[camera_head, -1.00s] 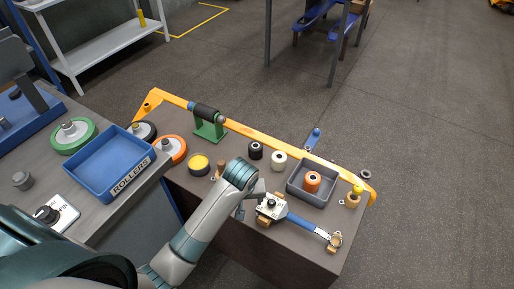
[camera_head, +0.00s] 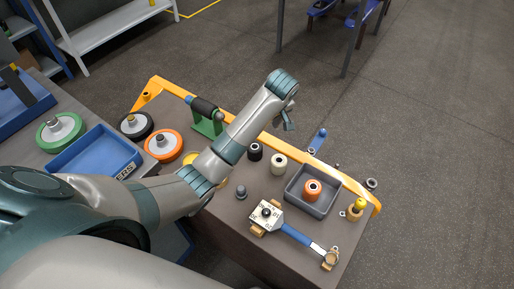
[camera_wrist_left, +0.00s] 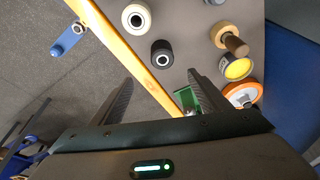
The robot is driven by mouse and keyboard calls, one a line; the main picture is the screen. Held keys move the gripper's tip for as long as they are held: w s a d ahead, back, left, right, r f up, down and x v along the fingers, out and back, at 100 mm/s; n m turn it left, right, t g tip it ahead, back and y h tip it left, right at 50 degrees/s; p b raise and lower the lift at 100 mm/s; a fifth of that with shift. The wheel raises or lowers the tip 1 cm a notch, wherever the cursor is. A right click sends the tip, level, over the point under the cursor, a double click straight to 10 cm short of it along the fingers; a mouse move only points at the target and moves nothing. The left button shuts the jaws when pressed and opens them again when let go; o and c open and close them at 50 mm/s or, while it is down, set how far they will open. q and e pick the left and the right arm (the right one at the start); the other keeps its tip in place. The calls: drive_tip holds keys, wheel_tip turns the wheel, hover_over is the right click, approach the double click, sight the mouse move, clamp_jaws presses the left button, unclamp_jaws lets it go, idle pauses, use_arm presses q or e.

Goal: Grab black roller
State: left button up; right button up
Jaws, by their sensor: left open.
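The small black roller (camera_head: 255,151) stands upright on the brown table, left of the cream roller (camera_head: 278,164). In the left wrist view the black roller (camera_wrist_left: 162,53) lies beyond the fingertips, between their lines, with the cream roller (camera_wrist_left: 137,18) above it. My left gripper (camera_head: 287,122) is above the table's far side, past the black roller in the head view. Its fingers (camera_wrist_left: 160,86) are open and empty. A longer black cylinder (camera_head: 203,106) rests on a green stand. My right gripper is not in view.
A yellow rail (camera_head: 330,172) runs along the table's far edge. A grey tray (camera_head: 290,197) holding an orange roller (camera_head: 312,187) stands to the right. A blue-handled tool (camera_head: 295,235) lies in front. A blue bin (camera_head: 95,155) stands left, partly hidden by my arm.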

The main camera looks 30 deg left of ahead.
sight(257, 144)
use_arm(q)
drive_tip(key=shift+f, duration=0.1)
drive_tip(key=p+x, duration=0.1)
drive_tip(key=x, duration=1.1)
drive_tip(key=shift+s, duration=0.15)
drive_tip(key=shift+f, duration=0.1)
drive_tip(key=shift+a+f, duration=0.1)
drive_tip(key=shift+f, duration=0.1)
drive_tip(key=shift+a+f, duration=0.1)
drive_tip(key=shift+f, duration=0.25)
drive_tip(key=x, duration=0.3)
drive_tip(key=shift+s+p, duration=0.1)
drive_tip(key=shift+p, duration=0.2)
drive_tip(key=shift+a+f, duration=0.15)
drive_tip(key=shift+f, duration=0.35)
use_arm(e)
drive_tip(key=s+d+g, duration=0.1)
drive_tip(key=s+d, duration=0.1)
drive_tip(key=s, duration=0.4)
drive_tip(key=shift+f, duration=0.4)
